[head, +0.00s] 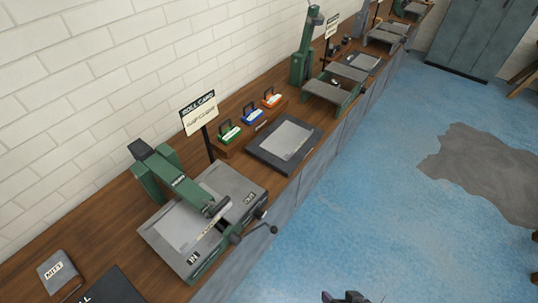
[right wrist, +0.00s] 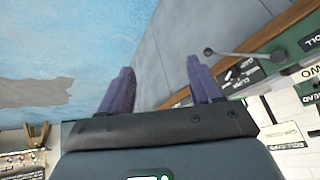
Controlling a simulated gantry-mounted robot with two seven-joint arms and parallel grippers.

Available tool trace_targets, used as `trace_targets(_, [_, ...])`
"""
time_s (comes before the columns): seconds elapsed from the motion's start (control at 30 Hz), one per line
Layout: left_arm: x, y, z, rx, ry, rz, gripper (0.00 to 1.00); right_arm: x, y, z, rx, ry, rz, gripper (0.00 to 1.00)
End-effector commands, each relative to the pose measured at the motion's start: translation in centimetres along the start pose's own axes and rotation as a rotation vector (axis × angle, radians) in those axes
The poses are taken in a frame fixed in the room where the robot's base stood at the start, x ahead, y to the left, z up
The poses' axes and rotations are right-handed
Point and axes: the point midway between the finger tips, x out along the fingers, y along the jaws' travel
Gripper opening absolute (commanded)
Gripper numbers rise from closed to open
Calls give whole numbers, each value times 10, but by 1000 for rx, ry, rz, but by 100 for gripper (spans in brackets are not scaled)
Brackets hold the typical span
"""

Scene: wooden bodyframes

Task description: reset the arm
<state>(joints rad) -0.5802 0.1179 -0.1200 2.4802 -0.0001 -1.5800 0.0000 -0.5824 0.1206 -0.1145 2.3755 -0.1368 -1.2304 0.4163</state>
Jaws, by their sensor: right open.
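My right gripper (head: 344,297) shows only at the bottom edge of the head view, over the blue floor in front of the bench. In the right wrist view its two purple fingers (right wrist: 160,85) stand apart with nothing between them. The gripper is open and empty, clear of the bench. My left gripper and arm are not in the head view. Most of my right arm is hidden below the frame.
A green and grey press (head: 180,185) with a crank handle (head: 262,230) stands on the wooden bench (head: 75,235). A sign (head: 198,112), several small coloured holders (head: 252,115) and a dark tray (head: 285,143) are behind it. The blue floor (head: 380,210) is open.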

Motion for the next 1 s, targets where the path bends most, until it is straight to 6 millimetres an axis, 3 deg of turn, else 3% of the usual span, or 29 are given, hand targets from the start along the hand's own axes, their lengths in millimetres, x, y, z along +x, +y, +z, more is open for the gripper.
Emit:
trace_targets(0.1, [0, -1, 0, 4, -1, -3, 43, -33, 10, -1, -88, -70, 50, 64])
trace_targets(0.27, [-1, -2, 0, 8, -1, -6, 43, -43, 23, 25, -299, -241, 73, 64])
trace_targets(0.3, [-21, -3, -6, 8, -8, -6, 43, -64, 19, 12, -287, -235, 74, 64])
trace_targets(0.57, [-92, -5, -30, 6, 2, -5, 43, -124, 9, -24, -283, -233, 75, 64])
trace_targets(0.8, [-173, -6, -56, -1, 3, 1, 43, -196, -4, -66, -283, -233, 75, 64])
trace_targets(1.0, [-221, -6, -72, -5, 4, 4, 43, -238, -12, -91, -283, -233, 75, 64])
